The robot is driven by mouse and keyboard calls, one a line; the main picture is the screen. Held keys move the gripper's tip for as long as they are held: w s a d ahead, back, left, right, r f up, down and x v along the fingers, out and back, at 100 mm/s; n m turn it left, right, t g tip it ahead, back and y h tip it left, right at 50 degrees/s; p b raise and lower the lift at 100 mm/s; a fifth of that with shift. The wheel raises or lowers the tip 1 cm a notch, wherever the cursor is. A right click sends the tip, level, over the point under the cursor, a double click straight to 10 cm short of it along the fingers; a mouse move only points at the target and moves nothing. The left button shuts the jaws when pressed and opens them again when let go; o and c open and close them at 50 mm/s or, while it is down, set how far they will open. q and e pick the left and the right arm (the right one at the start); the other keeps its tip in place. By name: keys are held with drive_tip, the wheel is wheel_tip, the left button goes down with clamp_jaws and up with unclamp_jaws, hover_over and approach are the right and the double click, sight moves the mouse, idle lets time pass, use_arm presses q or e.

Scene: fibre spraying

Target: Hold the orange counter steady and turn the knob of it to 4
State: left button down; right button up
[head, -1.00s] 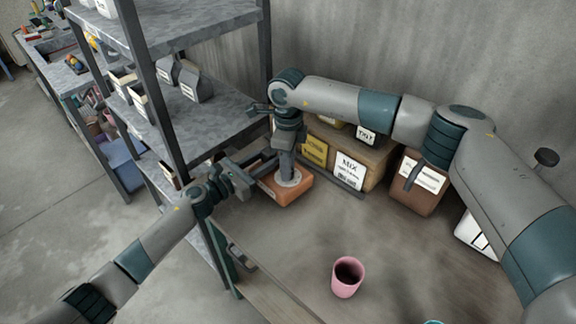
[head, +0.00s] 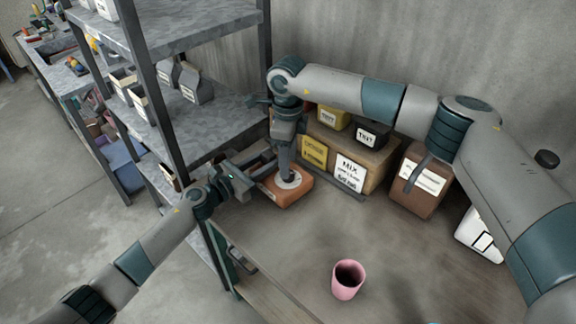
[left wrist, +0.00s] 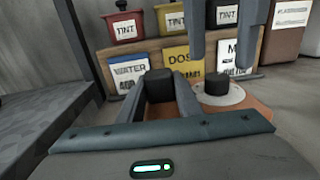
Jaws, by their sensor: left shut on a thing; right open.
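The orange counter (head: 292,193) sits on the table near its left edge, by the shelf. A pale round dial (head: 290,180) is on its top, with a black knob (left wrist: 216,88) standing in the middle of the dial in the left wrist view. My left gripper (head: 268,162) reaches in from the left and is shut on the counter's left side; a black block (left wrist: 158,80) shows between its fingers. My right gripper (left wrist: 220,58) points down over the knob, open, with its fingertips just above it. The dial's marks are too small to read.
A wooden rack (head: 375,172) with labelled TINT pots stands behind the counter. A brown box (head: 418,185) and a white container (head: 478,238) are to the right. A pink cup (head: 347,280) stands at the front. The table's middle is clear.

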wheel_tip(320, 180, up, 9)
idle(0.3)
drive_tip(key=shift+f, duration=0.15)
use_arm(q)
drive_tip(key=c, duration=1.2)
unclamp_jaws()
drive_tip(key=shift+s, duration=0.1)
drive_tip(key=v, duration=1.2)
drive_tip(key=shift+f, duration=0.15)
use_arm(e)
drive_tip(key=shift+s, duration=0.1)
